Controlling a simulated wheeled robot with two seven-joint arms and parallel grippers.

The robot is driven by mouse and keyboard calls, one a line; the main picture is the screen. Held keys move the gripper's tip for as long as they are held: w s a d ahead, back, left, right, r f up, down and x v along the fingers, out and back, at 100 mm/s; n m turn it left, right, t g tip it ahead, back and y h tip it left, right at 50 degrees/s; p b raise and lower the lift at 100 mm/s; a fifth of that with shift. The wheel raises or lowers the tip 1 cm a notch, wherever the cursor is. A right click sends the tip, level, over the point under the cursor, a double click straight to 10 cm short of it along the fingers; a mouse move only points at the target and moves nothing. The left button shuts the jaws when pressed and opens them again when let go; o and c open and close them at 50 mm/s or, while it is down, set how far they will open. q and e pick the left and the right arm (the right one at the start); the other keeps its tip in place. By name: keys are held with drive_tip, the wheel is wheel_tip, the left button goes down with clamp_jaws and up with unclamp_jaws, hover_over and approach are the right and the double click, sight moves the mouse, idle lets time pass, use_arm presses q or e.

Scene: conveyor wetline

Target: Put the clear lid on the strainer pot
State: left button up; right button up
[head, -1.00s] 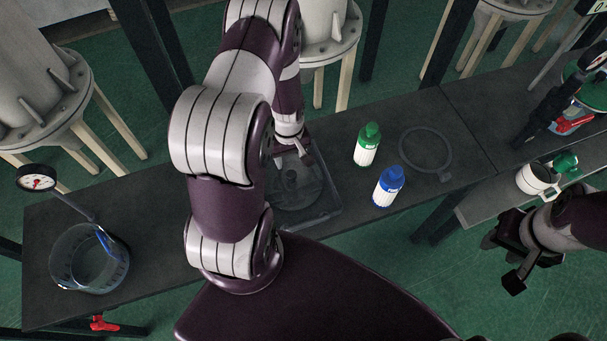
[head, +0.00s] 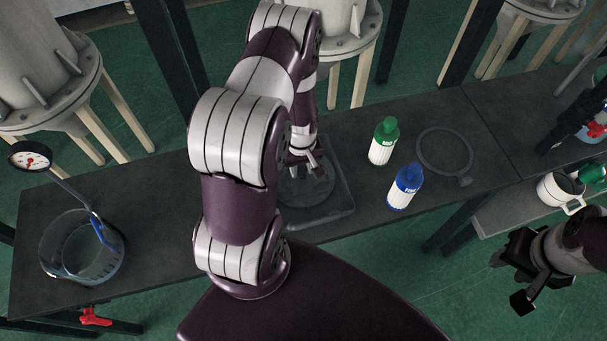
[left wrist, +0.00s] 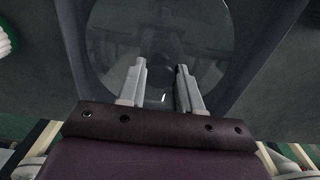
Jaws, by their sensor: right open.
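The clear lid (head: 300,190) is a see-through disc lying on a dark square tray (head: 338,212) at the table's middle. It also shows as a large round disc in the left wrist view (left wrist: 205,30). My left gripper (head: 307,166) points down just above the lid, partly hiding it. In the left wrist view its fingers (left wrist: 161,68) are apart over the lid; whether they touch its faint knob is hard to see. A clear round pot (head: 62,262), likely the strainer pot, stands uncovered at the table's left end. My right gripper (head: 522,275) is open and empty at the right.
A green-capped bottle (head: 381,150) and a blue-capped bottle (head: 402,198) stand right of the tray. A flat grey ring (head: 422,152) lies beyond them. A gauge (head: 31,158) rises behind the pot on a stem. A white mug (head: 552,192) stands at the right. Table between pot and tray is clear.

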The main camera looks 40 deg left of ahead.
sight(301, 169)
use_arm(q)
drive_tip(key=shift+r+p, duration=1.4)
drive_tip(key=shift+r, duration=0.1)
